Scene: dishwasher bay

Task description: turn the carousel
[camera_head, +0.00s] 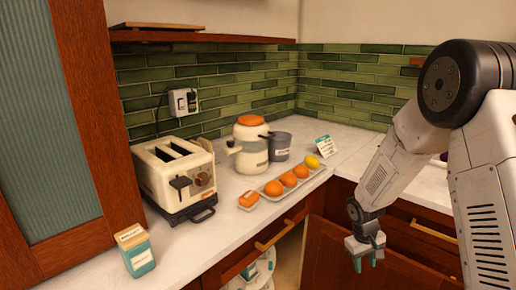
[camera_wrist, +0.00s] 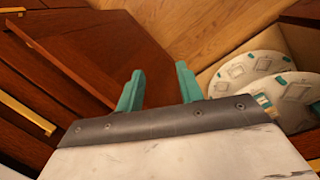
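The carousel (camera_head: 262,270) is a round white unit in the open corner cabinet, partly cut off by the picture's bottom edge and the counter. In the wrist view the carousel (camera_wrist: 245,68) shows at the right as pale round shelves with grey outlines and teal marks; its right side runs out of frame. My gripper (camera_head: 368,256) hangs in front of the cabinets, to the right of the carousel. In the wrist view my gripper (camera_wrist: 160,88) has its two teal fingers apart with nothing between them. The carousel lies beyond the right finger, apart from it.
A wooden cabinet door (camera_head: 335,253) stands beside the opening, behind my gripper. Brass-handled drawers (camera_head: 425,232) are at the right. The counter (camera_head: 222,232) above holds a toaster (camera_head: 175,180), a tray of fruit and a jug (camera_head: 250,150). Wooden floor (camera_wrist: 200,30) shows beyond the fingers.

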